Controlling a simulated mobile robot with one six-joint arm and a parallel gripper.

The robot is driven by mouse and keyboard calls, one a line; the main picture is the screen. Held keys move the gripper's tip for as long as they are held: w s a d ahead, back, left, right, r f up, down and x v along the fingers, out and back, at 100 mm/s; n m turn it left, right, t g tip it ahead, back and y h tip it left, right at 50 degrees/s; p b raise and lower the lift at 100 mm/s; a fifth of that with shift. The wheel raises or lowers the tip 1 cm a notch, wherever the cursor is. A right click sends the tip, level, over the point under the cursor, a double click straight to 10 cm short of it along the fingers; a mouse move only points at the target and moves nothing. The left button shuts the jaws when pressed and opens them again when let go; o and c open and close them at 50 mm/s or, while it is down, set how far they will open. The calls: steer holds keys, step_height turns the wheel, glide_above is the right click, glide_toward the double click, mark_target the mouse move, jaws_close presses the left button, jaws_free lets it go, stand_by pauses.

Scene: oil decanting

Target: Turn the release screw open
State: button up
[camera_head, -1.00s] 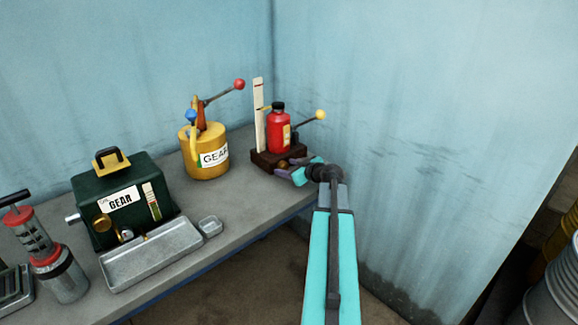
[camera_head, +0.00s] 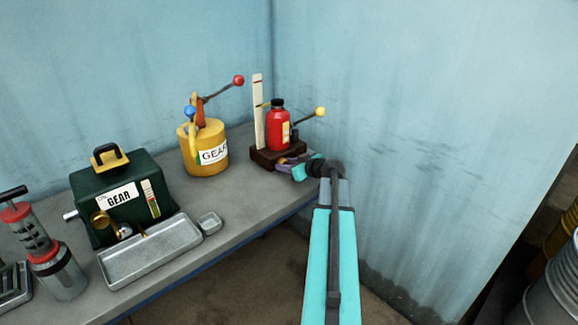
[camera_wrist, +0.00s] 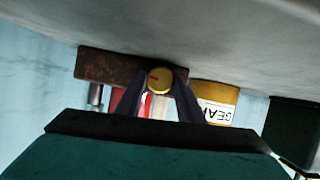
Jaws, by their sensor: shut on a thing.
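The release screw (camera_wrist: 160,79) is a round brass knob with a dark reddish mark, on the front of a dark brown base (camera_wrist: 105,66). In the wrist view my gripper (camera_wrist: 158,92) has one dark finger on each side of the screw and is shut on it. In the head view the base (camera_head: 263,155) carries a red bottle (camera_head: 279,131) with a black cap, a white upright scale (camera_head: 258,108) and a lever with a yellow ball (camera_head: 320,111). My gripper (camera_head: 284,164) is at the base's front there and hides the screw.
A yellow GEAR can (camera_head: 203,160) with a red-ball lever stands left of the base. Further left are a green GEAR box (camera_head: 121,180), a metal tray (camera_head: 152,254) and a small dish (camera_head: 209,222). A blue wall (camera_head: 420,130) rises close to my arm's right.

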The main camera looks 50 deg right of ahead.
steer(key=shift+d+f+m+y+b, duration=0.1)
steer(key=shift+d+m+y+b, duration=0.1)
steer(key=shift+m+y+b, duration=0.6)
steer(key=shift+m+b, duration=0.5)
steer(key=o, duration=1.1)
steer(key=shift+s, duration=0.2)
steer(key=b+v, duration=0.1)
steer(key=v, duration=1.2)
steer(key=shift+s+r+b, duration=0.2)
steer(key=shift+r+b, duration=0.05)
steer(key=shift+b, duration=0.05)
